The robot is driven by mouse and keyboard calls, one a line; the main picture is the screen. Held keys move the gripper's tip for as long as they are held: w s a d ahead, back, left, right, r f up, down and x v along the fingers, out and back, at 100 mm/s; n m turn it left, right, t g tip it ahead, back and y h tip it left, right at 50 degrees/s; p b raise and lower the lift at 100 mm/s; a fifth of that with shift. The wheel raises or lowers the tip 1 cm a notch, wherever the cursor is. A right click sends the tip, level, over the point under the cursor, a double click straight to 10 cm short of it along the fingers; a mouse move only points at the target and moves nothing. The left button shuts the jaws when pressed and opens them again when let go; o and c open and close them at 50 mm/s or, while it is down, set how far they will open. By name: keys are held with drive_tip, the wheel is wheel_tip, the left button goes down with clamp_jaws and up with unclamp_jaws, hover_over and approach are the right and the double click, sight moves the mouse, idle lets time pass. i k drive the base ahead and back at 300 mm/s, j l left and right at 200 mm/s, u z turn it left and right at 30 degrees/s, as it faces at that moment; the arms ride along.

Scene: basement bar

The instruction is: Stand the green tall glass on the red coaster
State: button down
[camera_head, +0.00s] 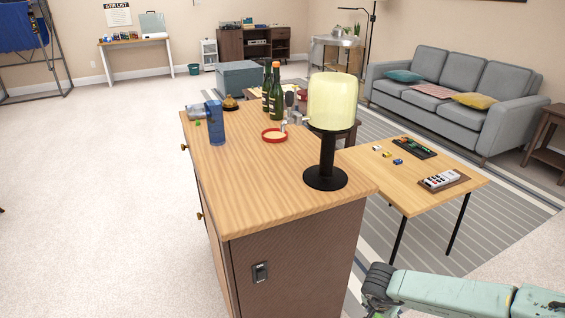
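A red round coaster (274,135) with a pale middle lies on the wooden cabinet top (245,180), left of the lamp. I cannot make out a green tall glass for certain. A tall blue glass-like vessel (215,123) stands near the cabinet's left edge, with a small green item (197,123) beside it. Two dark green bottles (276,88) stand behind the coaster. Part of my arm shows at the lower right, beside and in front of the cabinet, away from the coaster. My gripper's fingers do not show.
A table lamp (325,178) with a black base and pale yellow shade stands at the right of the cabinet top and hides what is behind it. Small metal bar items (284,125) stand by the coaster. A low table (420,168) is at right. The cabinet top's front left is clear.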

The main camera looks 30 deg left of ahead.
sight(274, 136)
drive_tip(key=i+l, duration=0.2)
drive_tip(key=i, duration=0.2)
drive_tip(key=i+l+u, duration=0.1)
drive_tip(key=i, duration=0.35)
drive_tip(key=l, duration=0.1)
